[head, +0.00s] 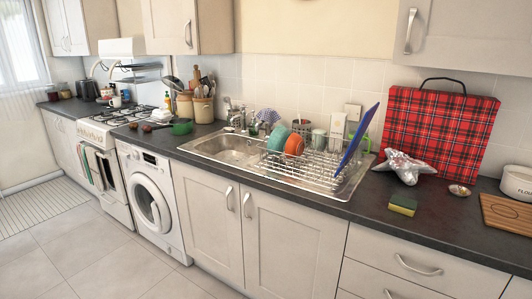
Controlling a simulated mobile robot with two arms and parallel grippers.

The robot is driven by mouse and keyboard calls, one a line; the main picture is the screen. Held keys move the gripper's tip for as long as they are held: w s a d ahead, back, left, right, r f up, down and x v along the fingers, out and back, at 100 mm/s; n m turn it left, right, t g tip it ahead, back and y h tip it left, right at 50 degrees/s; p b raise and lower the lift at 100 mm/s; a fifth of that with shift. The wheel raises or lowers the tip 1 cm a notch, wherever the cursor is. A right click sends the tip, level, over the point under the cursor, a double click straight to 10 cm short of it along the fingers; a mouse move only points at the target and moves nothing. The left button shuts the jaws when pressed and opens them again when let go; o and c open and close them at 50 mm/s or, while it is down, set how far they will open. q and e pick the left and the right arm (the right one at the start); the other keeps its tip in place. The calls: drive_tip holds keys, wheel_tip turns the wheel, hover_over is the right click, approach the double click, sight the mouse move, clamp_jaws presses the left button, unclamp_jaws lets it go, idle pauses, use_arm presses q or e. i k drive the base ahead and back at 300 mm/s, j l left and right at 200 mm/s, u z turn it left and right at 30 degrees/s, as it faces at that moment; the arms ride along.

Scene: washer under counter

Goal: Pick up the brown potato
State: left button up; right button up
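Two small, dark reddish-brown roundish things lie on the dark counter above the washer, left of the green pan; one is the left brown thing (133,125) and the other is the right brown thing (147,129). They are too small for me to tell whether either is the brown potato. No other potato is clearly seen. Neither of my grippers is in view.
The white washer (150,200) stands under the counter, its door shut. A green pan (181,127) lies near the wooden utensil pots. The floor (85,255) in front is clear.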

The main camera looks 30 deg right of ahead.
sight(134, 125)
drive_tip(key=i+l+z, duration=0.35)
drive_tip(key=i+l, duration=0.2)
drive_tip(key=i, duration=0.2)
drive_tip(key=i+l+z, duration=0.2)
drive_tip(key=i, duration=0.25)
drive_tip(key=i+l+z, duration=0.2)
drive_tip(key=i, duration=0.2)
drive_tip(key=u, duration=0.35)
drive_tip(key=i+j+u, duration=0.15)
drive_tip(key=u, duration=0.3)
drive_tip(key=i+j+u, duration=0.2)
drive_tip(key=u, duration=0.25)
drive_tip(key=i+u, duration=0.25)
drive_tip(key=u, duration=0.2)
drive_tip(key=i, duration=2.4)
drive_tip(key=i+j, duration=0.1)
drive_tip(key=i, duration=2.3)
drive_tip(key=i+z, duration=0.1)
drive_tip(key=z, duration=0.3)
drive_tip(key=i+z, duration=0.1)
drive_tip(key=z, duration=0.35)
drive_tip(key=i+z, duration=0.1)
drive_tip(key=z, duration=0.3)
drive_tip(key=j+z, duration=0.1)
drive_tip(key=z, duration=0.35)
drive_tip(key=i+j+z, duration=0.15)
drive_tip(key=z, duration=0.25)
